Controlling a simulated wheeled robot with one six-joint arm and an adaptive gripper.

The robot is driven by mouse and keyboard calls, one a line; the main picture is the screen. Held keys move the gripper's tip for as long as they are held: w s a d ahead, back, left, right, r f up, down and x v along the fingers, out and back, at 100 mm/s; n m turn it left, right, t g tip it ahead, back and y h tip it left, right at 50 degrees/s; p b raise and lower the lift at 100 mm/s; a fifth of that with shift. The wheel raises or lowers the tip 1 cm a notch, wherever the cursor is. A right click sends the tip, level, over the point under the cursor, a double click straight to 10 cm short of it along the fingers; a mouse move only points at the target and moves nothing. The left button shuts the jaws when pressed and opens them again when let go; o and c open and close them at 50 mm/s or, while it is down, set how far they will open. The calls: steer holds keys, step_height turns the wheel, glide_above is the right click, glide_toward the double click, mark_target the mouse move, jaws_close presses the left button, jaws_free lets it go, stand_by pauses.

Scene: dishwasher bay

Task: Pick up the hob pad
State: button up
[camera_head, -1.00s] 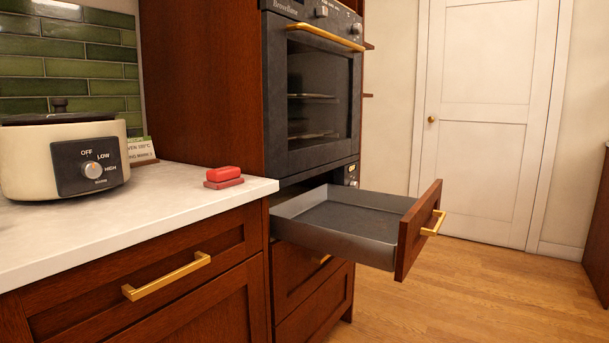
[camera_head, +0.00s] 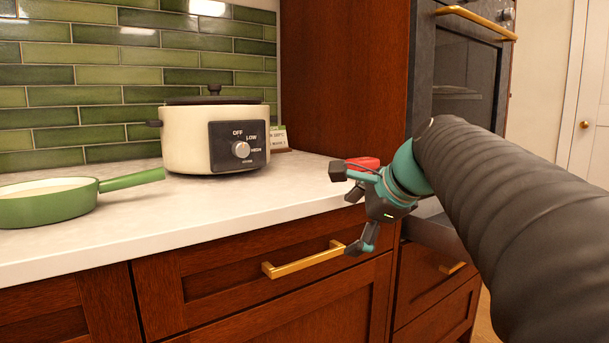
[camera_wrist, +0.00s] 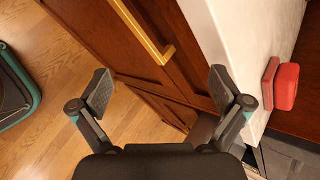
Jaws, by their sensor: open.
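A red block, which looks like the hob pad (camera_wrist: 287,87), rests on a flatter, duller red piece (camera_wrist: 270,80) on the white counter. In the head view only part of the red block (camera_head: 363,162) shows, just behind my gripper; the rest is hidden. My gripper (camera_head: 347,210) is open and empty, its fingers spread, in front of the counter's front edge. In the wrist view my gripper (camera_wrist: 160,88) has nothing between its fingers; the pad lies to the right of the right finger, apart from it.
A cream slow cooker (camera_head: 200,138) and a green pan (camera_head: 50,205) stand on the counter (camera_head: 230,205), left of my gripper. A small sign (camera_head: 279,138) is beside the cooker. A brass drawer handle (camera_head: 303,260) juts out below. The tall oven cabinet (camera_head: 345,75) stands right of the counter.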

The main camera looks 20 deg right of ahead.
steer(key=w+d+r+m+t, duration=0.2)
steer(key=w+d+r+m, duration=0.3)
steer(key=d+m, duration=0.1)
steer(key=m+t+y+b, duration=0.1)
steer(key=m+t+b, duration=0.1)
steer(key=m, duration=0.4)
glide_toward(366, 159)
steer(key=x, duration=0.3)
steer(key=b+x, duration=0.1)
steer(key=x, duration=0.2)
steer(key=shift+s+a+f, duration=0.15)
steer(key=shift+f, duration=0.15)
steer(key=shift+r+b+x, duration=0.15)
steer(key=shift+b+x, duration=0.1)
steer(key=shift+x, duration=1.05)
steer(key=shift+r+b+x, duration=0.15)
steer(key=shift+b+x, duration=0.1)
steer(key=shift+x, duration=1)
steer(key=c, duration=1)
